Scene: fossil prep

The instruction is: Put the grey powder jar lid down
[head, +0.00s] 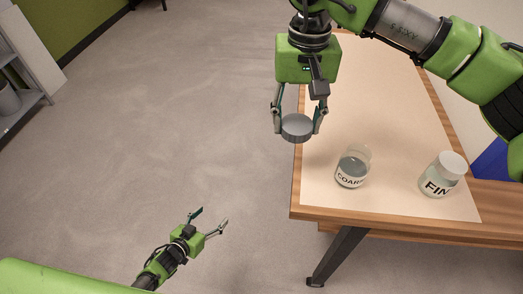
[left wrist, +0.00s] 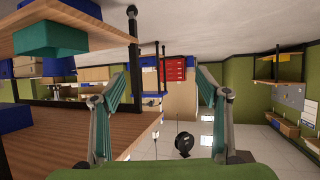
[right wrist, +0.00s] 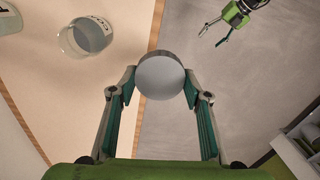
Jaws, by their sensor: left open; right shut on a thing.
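The grey powder jar lid (head: 297,127) is held between the fingertips of my right gripper (head: 298,117), at the table's left edge in the head view. The lid also fills the middle of the right wrist view (right wrist: 160,76), above the table edge and the floor. An open glass jar labelled COARSE (head: 353,167), with grey powder in it, stands on the table to the right of the lid. My left gripper (head: 209,222) is open and empty over the floor, away from the table.
A second jar with a white lid (head: 441,176), its label partly showing FIN, stands further right on the pale mat (head: 400,112). The wooden table (head: 400,224) has free mat behind the jars. A grey shelf (head: 24,107) stands far left.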

